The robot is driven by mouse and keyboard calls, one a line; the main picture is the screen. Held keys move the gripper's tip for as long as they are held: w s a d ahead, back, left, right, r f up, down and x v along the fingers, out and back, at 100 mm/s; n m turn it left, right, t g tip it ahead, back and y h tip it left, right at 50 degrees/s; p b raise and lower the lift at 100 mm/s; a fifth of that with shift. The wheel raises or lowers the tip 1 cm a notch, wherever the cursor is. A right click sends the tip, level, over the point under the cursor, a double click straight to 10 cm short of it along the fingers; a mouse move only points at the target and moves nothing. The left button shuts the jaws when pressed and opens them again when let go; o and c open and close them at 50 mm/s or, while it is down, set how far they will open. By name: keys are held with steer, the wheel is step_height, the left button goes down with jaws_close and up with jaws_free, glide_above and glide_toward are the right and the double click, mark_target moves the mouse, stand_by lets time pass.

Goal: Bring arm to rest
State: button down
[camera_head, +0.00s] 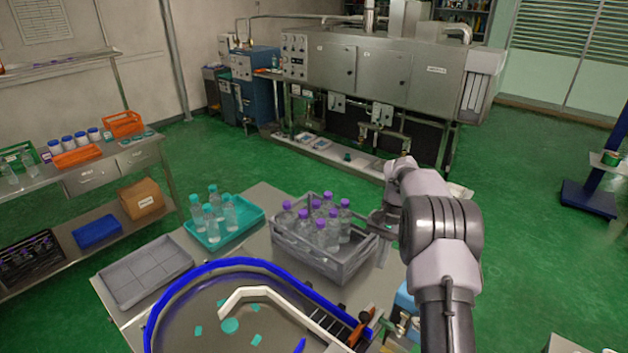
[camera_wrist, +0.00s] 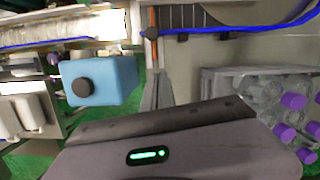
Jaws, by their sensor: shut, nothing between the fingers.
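My arm (camera_head: 440,240) rises at the right of the head view and bends over toward the table. My gripper (camera_head: 382,252) hangs beside the right end of the grey crate, partly hidden by the arm. In the wrist view the gripper (camera_wrist: 157,88) shows as narrow grey fingers, shut and empty. I cannot tell whether it touches the crate.
A grey crate (camera_head: 305,262) holds several purple-capped bottles. A teal tray (camera_head: 245,222) holds clear bottles, and an empty grey tray (camera_head: 145,272) lies left. A blue-rimmed turntable (camera_head: 190,295) is in front. A blue box (camera_wrist: 103,82) is near the gripper. Green floor is open behind.

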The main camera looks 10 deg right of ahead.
steer(key=s+a+r+n+t+b, duration=0.2)
steer(key=s+a+r+t+b, duration=0.2)
steer(key=s+a+r+b, duration=0.75)
steer(key=s+a+f+t+b, duration=0.1)
steer(key=s+a+f, duration=0.1)
steer(key=s, duration=0.4)
steer(key=s+a+f+n+t+b, duration=0.1)
steer(key=s+a+f, duration=0.1)
steer(key=s+a, duration=0.2)
steer(key=s+a+f+n+t+b, duration=0.1)
steer(key=s+a, duration=0.2)
steer(key=s, duration=0.7)
steer(key=shift+s+a+f, duration=0.15)
steer(key=shift+a+f, duration=0.25)
